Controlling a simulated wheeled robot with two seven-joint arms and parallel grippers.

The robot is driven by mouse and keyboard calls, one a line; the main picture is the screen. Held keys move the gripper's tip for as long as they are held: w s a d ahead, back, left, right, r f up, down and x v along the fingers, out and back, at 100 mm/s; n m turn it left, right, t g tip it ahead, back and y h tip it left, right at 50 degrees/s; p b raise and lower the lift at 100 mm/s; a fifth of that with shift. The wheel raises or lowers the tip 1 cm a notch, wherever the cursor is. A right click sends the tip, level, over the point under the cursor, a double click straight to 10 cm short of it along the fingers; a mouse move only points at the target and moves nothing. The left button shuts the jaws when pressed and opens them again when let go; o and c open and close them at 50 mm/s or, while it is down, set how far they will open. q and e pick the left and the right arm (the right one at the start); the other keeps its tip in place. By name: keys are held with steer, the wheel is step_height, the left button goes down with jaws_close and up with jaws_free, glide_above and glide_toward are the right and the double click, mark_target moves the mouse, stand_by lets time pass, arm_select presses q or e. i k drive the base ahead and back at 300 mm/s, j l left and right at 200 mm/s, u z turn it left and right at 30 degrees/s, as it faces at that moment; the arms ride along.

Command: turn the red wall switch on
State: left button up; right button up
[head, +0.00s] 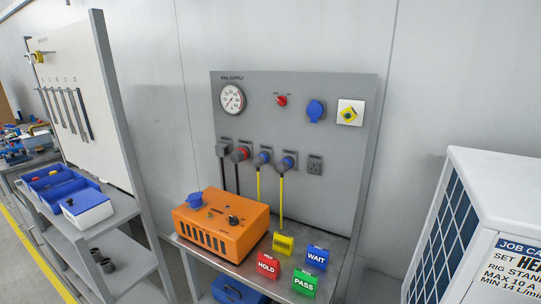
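A small red switch (281,100) sits on the upper middle of the grey wall panel (330,190). It has tiny labels above it, and at this size I cannot tell its position. Nothing blocks the red switch. Neither of my grippers is in view.
Several plugs with black and yellow cables, one of them red (240,154), line the panel's lower half. An orange box (222,222) and several coloured sign blocks (317,257) stand on the bench. A white cabinet (497,185) is at right, a shelf rack (125,209) at left.

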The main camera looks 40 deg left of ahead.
mark_target(282, 100)
steer(key=k+j+u, duration=0.1)
steer(key=j+u, duration=0.65)
steer(key=i+j, duration=0.3)
steer(key=j, duration=0.15)
steer(key=i+j, duration=0.3)
steer(key=j, duration=0.15)
